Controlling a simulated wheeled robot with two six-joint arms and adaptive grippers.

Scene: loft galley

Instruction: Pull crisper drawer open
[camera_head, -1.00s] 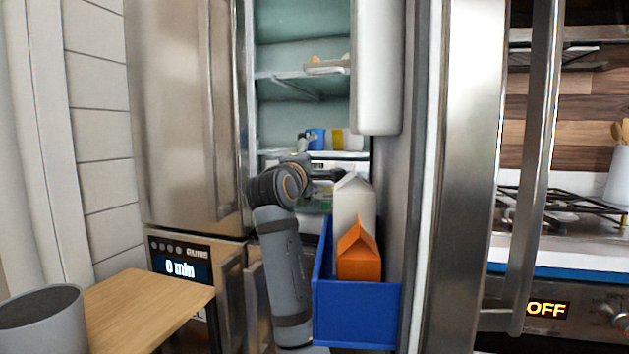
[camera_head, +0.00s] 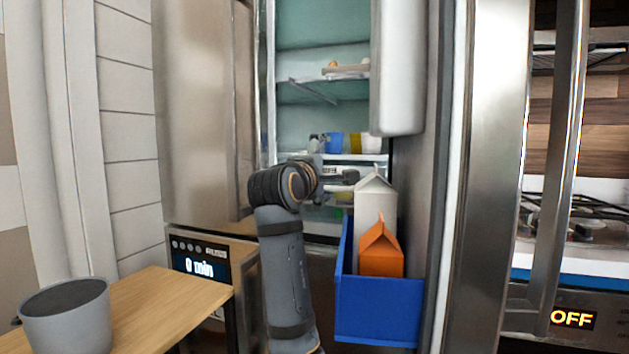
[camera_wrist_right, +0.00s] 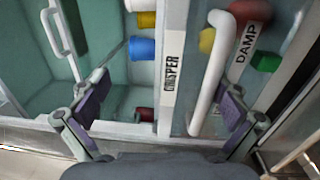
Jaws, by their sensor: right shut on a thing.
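The crisper drawer shows best in the right wrist view, with a white strip labelled CRISPER (camera_wrist_right: 172,75) and a long white handle (camera_wrist_right: 210,75). Coloured items show behind its clear front. My right gripper (camera_wrist_right: 165,108) is at the drawer front, its two dark pads on either side of the handle, and is shut on it. The handle lies closer to the right pad. In the head view the right gripper (camera_head: 345,178) reaches into the fridge below the shelf, and the drawer is mostly hidden there. My left gripper is not in view.
A blue door bin (camera_head: 378,312) holds a white carton (camera_head: 376,210) and an orange carton (camera_head: 381,252), close to the right of my arm. The fridge door stands open at right. A wooden surface (camera_head: 170,305) with a grey pot (camera_head: 65,320) is at left.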

